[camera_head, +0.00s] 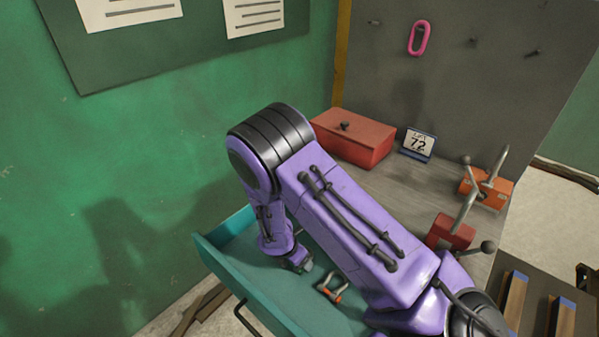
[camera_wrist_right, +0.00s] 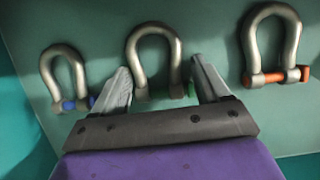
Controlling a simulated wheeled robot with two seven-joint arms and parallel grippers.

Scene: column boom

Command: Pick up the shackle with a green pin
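The shackle with a green pin (camera_wrist_right: 176,62) lies in the middle of the right wrist view, a grey bow with a little green showing at its lower end. My right gripper (camera_wrist_right: 160,66) is open, its two fingers on either side of this shackle's lower part. I cannot tell whether they touch it. The pin is partly hidden by the gripper. A shackle with a blue pin (camera_wrist_right: 64,75) lies to the left and one with an orange pin (camera_wrist_right: 275,76) to the right. In the head view my right gripper (camera_head: 303,265) is down in a teal drawer. My left gripper is not in view.
The teal open drawer (camera_head: 222,264) holds the shackles; the orange-pinned one (camera_head: 332,288) shows beside my arm. A red box (camera_head: 355,138), a number sign (camera_head: 418,144) and a red vise (camera_head: 451,232) stand on the bench. A pink link (camera_head: 419,38) hangs on the panel.

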